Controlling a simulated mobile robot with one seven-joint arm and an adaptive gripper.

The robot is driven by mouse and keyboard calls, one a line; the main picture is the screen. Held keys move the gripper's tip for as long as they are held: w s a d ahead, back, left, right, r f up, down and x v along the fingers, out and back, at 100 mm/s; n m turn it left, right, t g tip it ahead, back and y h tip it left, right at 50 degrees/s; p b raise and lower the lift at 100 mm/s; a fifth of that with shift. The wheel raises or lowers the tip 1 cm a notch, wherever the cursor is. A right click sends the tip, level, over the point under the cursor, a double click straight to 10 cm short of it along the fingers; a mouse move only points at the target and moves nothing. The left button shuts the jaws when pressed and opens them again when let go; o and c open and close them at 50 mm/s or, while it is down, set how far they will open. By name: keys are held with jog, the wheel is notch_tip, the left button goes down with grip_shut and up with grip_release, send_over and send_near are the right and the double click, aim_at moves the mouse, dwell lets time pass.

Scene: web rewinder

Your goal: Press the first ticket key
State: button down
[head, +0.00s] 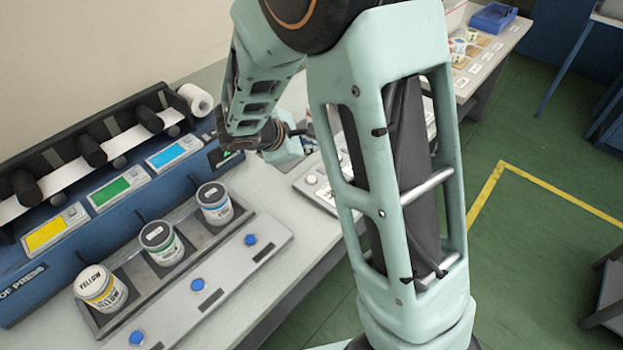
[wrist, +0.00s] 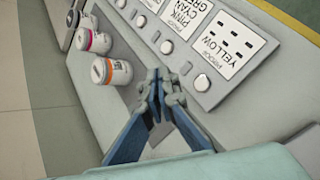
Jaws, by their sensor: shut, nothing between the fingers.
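In the wrist view a pale panel (wrist: 240,86) carries a row of round light keys beside printed cards. One key (wrist: 201,82) is nearest my gripper, by the card reading YELLOW (wrist: 222,42). Another key (wrist: 167,47) and a third key (wrist: 141,20) lie further up-left, by the card with PINK, CYAN and GREEN (wrist: 186,14). I cannot tell which key is the first. My gripper (wrist: 165,76) is shut and empty, its tips left of the nearest key and apart from it in the picture. In the head view my arm hides most of the panel (head: 311,190) and my fingers.
White cans (wrist: 111,71) stand on the table left of my gripper in the wrist view. In the head view ink cans (head: 214,203) sit in a tray before the blue press (head: 140,210), with several blue buttons (head: 199,285) in front. A blue bin (head: 493,18) is far right.

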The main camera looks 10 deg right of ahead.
jog(key=b, duration=0.5)
send_over(310, 181)
notch_tip(310, 181, down, 7)
jog(key=shift+f, duration=0.1)
jog(key=shift+f+b, duration=0.6)
jog(key=shift+b, duration=0.15)
dwell(0.4)
jog(key=shift+f+b, duration=0.4)
jog(key=shift+b, duration=0.2)
jog(key=shift+f+b, duration=0.4)
jog(key=shift+b, duration=0.05)
dwell(0.5)
jog(key=shift+r, duration=0.1)
jog(key=shift+r+p, duration=0.55)
jog(key=shift+r, duration=0.2)
